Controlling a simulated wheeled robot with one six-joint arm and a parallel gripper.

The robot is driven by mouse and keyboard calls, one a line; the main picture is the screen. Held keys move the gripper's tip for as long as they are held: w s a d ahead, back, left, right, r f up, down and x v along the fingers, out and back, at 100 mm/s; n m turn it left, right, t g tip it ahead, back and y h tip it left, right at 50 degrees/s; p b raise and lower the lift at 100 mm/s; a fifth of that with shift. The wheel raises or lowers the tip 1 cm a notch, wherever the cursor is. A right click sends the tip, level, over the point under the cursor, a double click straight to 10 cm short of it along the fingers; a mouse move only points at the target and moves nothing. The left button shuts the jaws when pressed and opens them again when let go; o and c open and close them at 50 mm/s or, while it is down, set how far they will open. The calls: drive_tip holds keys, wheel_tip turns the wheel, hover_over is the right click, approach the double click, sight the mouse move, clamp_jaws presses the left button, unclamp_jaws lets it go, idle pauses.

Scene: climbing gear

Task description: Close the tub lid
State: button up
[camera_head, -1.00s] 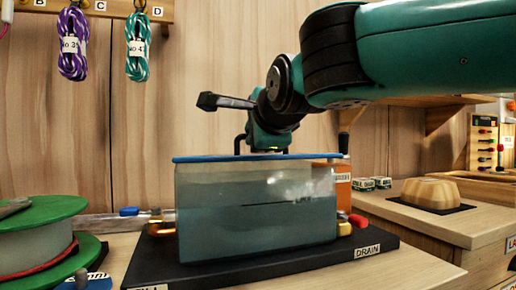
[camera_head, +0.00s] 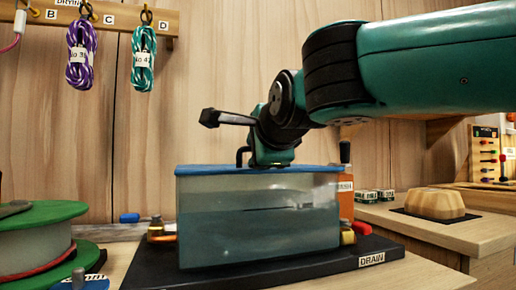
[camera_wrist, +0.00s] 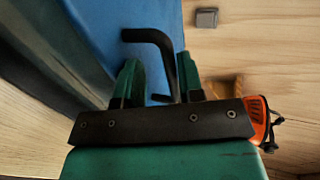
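The clear tub (camera_head: 255,232) holds bluish water and stands on a black base marked DRAIN. Its blue lid (camera_head: 205,170) lies flat along the tub's top rim in the head view; I cannot tell whether it is fully seated. A bent black handle (camera_head: 241,154) stands up from the lid. In the wrist view the handle (camera_wrist: 150,36) passes between the two green fingers of my gripper (camera_wrist: 158,80), closer to the right finger, with a gap at the left one. My gripper is open at the lid's top; its fingertips are partly hidden in the head view.
Brass-coloured clips (camera_head: 160,230) sit at the tub's ends. A green spool (camera_head: 38,240) stands at the left. An orange bottle (camera_head: 345,195) is behind the tub's right end. A tan hold (camera_head: 436,204) rests on the right counter. Coiled cords (camera_head: 143,57) hang at the back left.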

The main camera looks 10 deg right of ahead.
drive_tip(key=p+v, duration=0.1)
drive_tip(key=v, duration=1.6)
drive_tip(key=shift+s, duration=0.25)
drive_tip(key=shift+d, duration=0.1)
drive_tip(key=s+d+f+n+g+y+p, duration=0.1)
drive_tip(key=s+n+g+p, duration=0.4)
drive_tip(key=n+p, duration=0.6)
drive_tip(key=s+d+f+n+g+p, duration=0.3)
drive_tip(key=s+n+g+p, duration=0.3)
drive_tip(key=p, duration=1.1)
drive_tip(key=f+n+g, duration=0.1)
drive_tip(key=n+g, duration=0.2)
drive_tip(key=n, duration=0.3)
drive_tip(key=shift+d+f+y, duration=0.4)
